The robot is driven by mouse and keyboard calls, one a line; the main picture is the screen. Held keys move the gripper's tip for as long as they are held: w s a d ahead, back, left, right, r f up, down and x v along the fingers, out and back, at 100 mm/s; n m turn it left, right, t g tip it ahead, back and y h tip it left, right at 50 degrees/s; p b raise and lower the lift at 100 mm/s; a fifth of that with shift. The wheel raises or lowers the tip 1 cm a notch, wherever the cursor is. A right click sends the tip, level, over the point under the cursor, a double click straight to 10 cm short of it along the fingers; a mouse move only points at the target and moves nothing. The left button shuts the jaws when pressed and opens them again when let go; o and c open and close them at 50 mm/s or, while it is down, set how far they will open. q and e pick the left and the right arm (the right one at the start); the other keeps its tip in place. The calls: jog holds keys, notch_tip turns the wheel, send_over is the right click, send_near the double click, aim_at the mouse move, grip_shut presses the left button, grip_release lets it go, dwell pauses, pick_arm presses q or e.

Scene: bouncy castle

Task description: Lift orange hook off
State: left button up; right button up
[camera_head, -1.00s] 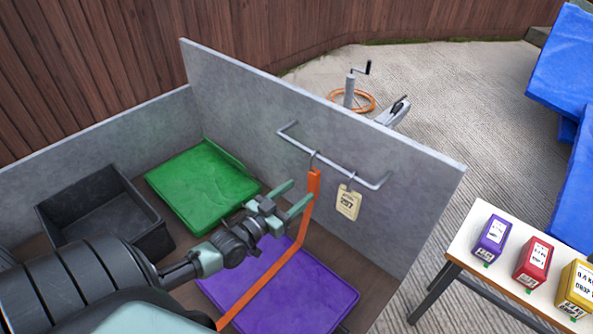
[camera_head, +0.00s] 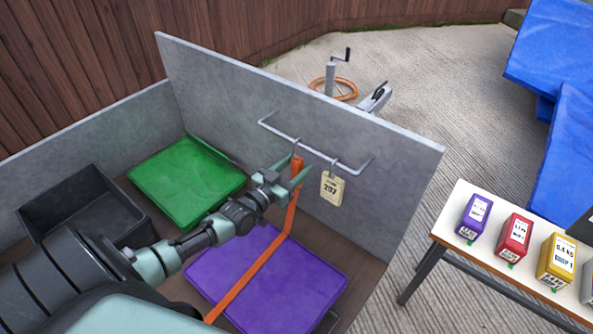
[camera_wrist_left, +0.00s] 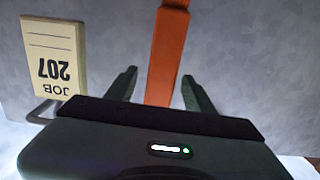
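The orange hook (camera_head: 284,224) is a long flat orange strip. It hangs by a small grey hook from a metal rail (camera_head: 318,147) on the grey panel. Its lower part runs down to the left over the purple tray. My left gripper (camera_head: 291,175) is at its top end, just below the rail. In the left wrist view, the orange strip (camera_wrist_left: 167,57) lies between the two spread fingers (camera_wrist_left: 160,92), with a gap on each side. The gripper is open and holds nothing. My right gripper is not in view.
A cream tag marked 207 (camera_head: 332,188) hangs on the same rail, close to the right. The purple tray (camera_head: 305,273), green tray (camera_head: 187,180) and black bin (camera_head: 75,205) lie below. A table (camera_head: 450,222) with coloured boxes stands at right.

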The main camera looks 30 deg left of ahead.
aim_at(297, 157)
pick_arm(q)
jog(key=c, duration=1)
grip_shut()
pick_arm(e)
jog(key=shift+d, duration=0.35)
pick_arm(q)
jog(key=shift+r, duration=0.1)
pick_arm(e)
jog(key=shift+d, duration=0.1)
pick_arm(q)
jog(key=shift+r, duration=0.55)
notch_tip(297, 157, up, 3)
jog(key=shift+f+p, duration=0.15)
jog(key=shift+p, duration=0.15)
jog(key=s+a, duration=0.1)
jog(key=s, duration=1.7)
jog(key=shift+a+f+b, duration=0.2)
jog(key=shift+b, duration=0.1)
